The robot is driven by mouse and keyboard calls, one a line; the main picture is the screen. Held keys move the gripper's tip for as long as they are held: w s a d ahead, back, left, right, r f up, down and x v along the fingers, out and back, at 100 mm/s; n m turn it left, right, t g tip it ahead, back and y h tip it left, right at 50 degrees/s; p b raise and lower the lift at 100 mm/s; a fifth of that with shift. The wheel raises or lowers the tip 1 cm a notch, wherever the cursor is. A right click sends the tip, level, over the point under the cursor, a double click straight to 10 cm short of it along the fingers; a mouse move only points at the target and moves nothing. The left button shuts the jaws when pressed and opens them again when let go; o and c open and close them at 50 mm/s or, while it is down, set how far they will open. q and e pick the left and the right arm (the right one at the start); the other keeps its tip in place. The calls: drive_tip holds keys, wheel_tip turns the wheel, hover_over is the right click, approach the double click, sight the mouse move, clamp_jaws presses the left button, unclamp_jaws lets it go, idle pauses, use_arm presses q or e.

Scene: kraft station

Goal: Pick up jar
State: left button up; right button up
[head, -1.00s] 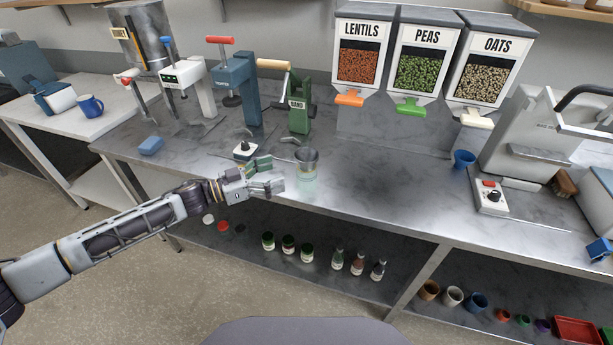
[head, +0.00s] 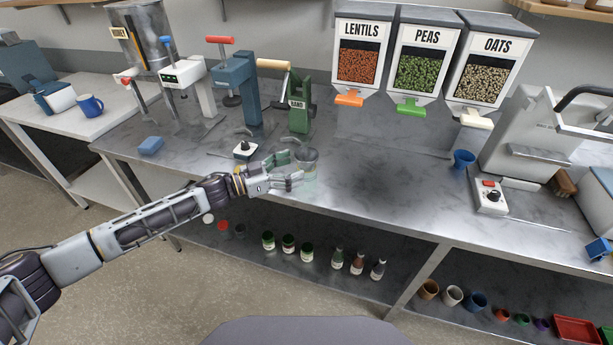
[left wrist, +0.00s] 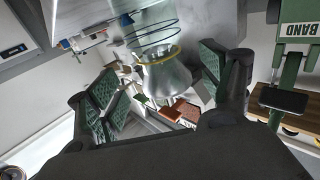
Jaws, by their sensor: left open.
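A clear glass jar (head: 308,157) stands upright on the metal counter, in front of the green BAND press. My left gripper (head: 289,170) is at its left side in the head view, with the fingers spread and pointing at it. In the left wrist view the see-through jar (left wrist: 165,78) shows between the two green-padded fingers of the open gripper (left wrist: 160,85). I cannot tell whether either finger touches the glass. The gripper covers part of the jar's lower left in the head view. My right gripper is not in view.
The green press (head: 300,110) stands close behind the jar, and a small black-knobbed box (head: 244,150) sits to its left. A blue sponge (head: 151,145) lies farther left. The counter (head: 370,180) right of the jar is clear up to a blue cup (head: 464,158).

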sight(299, 166)
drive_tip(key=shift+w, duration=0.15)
use_arm(q)
drive_tip(key=shift+w+d, duration=0.15)
drive_tip(key=shift+d, duration=0.1)
drive_tip(key=shift+w+d+f, duration=0.1)
drive_tip(key=shift+w+d, duration=0.15)
drive_tip(key=shift+d, duration=0.3)
drive_tip(key=shift+x, duration=1.1)
drive_tip(key=shift+w+d+f, duration=0.1)
drive_tip(key=shift+w+d, duration=0.2)
drive_tip(key=shift+d, duration=0.2)
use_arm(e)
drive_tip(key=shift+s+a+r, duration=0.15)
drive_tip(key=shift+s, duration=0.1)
use_arm(q)
drive_tip(key=shift+c, duration=0.4)
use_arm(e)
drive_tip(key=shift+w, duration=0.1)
